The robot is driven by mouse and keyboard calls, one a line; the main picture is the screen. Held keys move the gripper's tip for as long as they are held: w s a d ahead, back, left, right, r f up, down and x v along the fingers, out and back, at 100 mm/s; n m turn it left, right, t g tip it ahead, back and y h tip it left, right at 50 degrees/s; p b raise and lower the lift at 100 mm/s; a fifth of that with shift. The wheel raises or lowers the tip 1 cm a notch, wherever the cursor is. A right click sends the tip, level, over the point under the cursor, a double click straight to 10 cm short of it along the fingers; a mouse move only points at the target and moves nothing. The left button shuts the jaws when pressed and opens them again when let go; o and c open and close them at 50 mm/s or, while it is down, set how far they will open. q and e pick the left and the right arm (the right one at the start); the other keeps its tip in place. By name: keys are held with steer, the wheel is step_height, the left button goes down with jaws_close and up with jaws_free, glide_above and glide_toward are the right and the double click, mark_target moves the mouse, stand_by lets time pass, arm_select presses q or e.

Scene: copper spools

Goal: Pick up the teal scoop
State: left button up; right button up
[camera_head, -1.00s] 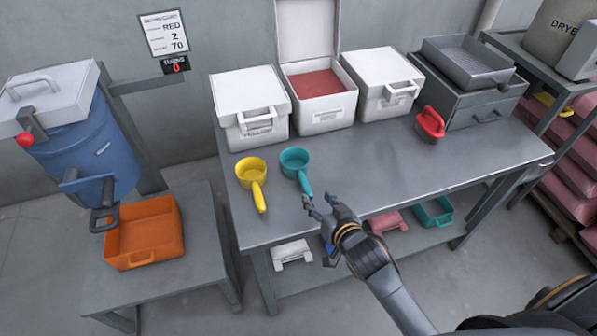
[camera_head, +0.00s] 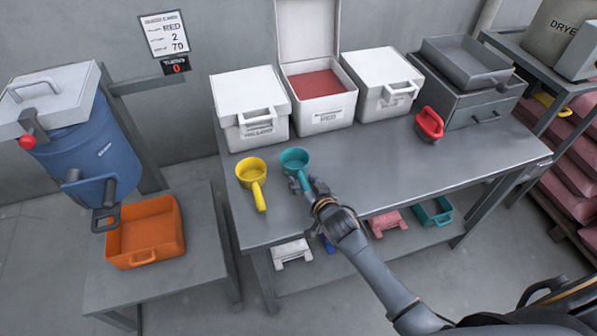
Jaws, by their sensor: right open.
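The teal scoop (camera_head: 295,161) stands on the grey table (camera_head: 375,182), its cup toward the back and its handle pointing to the front right. My right gripper (camera_head: 302,186) is at the handle, with its fingers open around or just over it. The gripper covers part of the handle, and I cannot tell whether the fingers touch it. My left gripper is not in view.
A yellow scoop (camera_head: 251,171) stands close to the left of the teal one. Behind are two closed white bins (camera_head: 250,108) and an open bin (camera_head: 322,112) of red material. A red-handled tool (camera_head: 430,124) is at the right. The table's middle is clear.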

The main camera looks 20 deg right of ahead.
jaws_close()
steer(key=shift+r, duration=0.6)
steer(key=s+r, duration=0.1)
steer(key=r, duration=0.1)
steer(key=s+r, duration=0.1)
steer(key=r, duration=0.1)
steer(key=s+r, duration=0.2)
steer(key=shift+d+r, duration=0.3)
steer(key=shift+d, duration=0.05)
steer(key=r+b+v, duration=0.1)
steer(key=v, duration=1)
steer(key=shift+d, duration=0.2)
steer(key=shift+w, duration=0.15)
steer(key=c, duration=0.6)
jaws_free()
steer(key=shift+c, duration=0.2)
jaws_close()
